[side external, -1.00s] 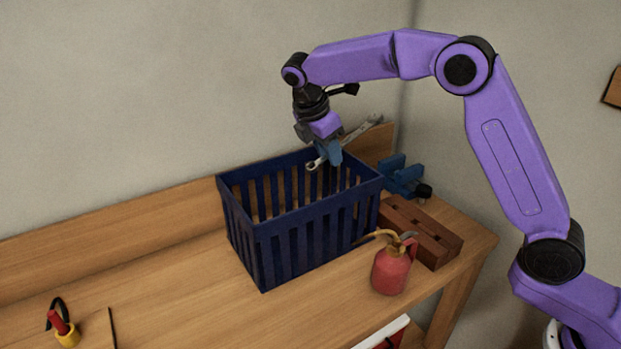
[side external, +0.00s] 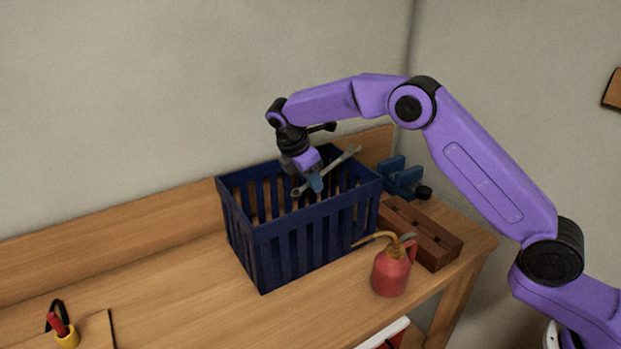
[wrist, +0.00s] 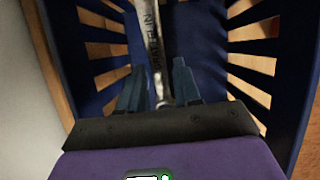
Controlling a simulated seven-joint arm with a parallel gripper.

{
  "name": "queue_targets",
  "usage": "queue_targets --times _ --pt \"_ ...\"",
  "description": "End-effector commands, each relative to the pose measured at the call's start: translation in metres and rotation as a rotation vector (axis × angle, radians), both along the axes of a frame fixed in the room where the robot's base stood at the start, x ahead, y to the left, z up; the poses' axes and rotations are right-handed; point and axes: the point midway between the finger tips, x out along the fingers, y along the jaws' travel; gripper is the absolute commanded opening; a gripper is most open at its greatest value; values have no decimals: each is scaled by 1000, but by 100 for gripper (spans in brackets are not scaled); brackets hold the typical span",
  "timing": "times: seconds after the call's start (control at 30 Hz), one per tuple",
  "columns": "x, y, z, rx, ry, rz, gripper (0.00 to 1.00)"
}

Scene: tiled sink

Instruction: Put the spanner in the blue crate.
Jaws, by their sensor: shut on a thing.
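The spanner (side external: 341,162) is a long silver tool, held tilted in my gripper (side external: 316,184) over the blue crate (side external: 262,232). My gripper is shut on it, with its fingertips at about the height of the crate's rim. In the wrist view the spanner (wrist: 152,40) runs up from between the blue fingers (wrist: 157,88), with lettering on its shaft. The slatted wall of the crate (wrist: 75,50) surrounds it there. The spanner's lower end is partly hidden by the fingers in the wrist view.
A red oil can (side external: 391,271) with a brass spout stands in front of the crate's right side. A brown block (side external: 425,236) and a blue vice-like tool (side external: 402,178) are to the right. A yellow and red item (side external: 64,332) lies front left.

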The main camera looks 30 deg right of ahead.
Motion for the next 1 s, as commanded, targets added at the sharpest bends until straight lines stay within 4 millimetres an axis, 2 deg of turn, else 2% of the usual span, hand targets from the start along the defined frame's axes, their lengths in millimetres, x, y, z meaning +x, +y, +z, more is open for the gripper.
queue_targets --times 0.07,0.1,0.17,0.57,0.67,1.0 --pt "0 0 0 1 0 0 0" --pt "0 0 0 1 1 0 39" --pt "0 0 0 1 1 0 58" --pt "0 2 5 1 -1 0 58" --pt "-1 7 16 2 -2 -1 58" --pt "-4 32 76 2 -3 0 58"
